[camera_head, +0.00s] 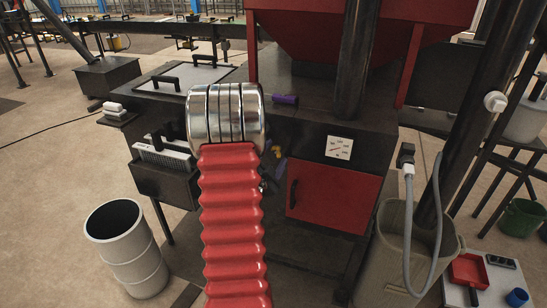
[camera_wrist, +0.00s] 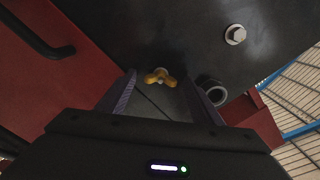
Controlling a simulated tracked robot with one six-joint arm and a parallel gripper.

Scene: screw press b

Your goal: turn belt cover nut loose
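In the wrist view, a yellow wing nut (camera_wrist: 160,76), which looks like the belt cover nut, sits on a dark panel (camera_wrist: 185,35). My gripper (camera_wrist: 160,84) is open, with one finger to the left of the nut and one to the right. The nut shows in the gap between the fingertips, and neither finger visibly touches it. How far the tips are from the panel is hard to tell. In the head view, my red ribbed arm hides most of the gripper. A small yellow part (camera_head: 277,151) shows just right of the arm; I cannot tell whether it is the nut.
A hex bolt (camera_wrist: 235,34) and a dark round fitting (camera_wrist: 212,91) are near the nut. The machine has a red door (camera_head: 333,192) and a gauge (camera_head: 339,147). A grey barrel (camera_head: 130,262) stands left, and a bin (camera_head: 385,270) with a hose stands right.

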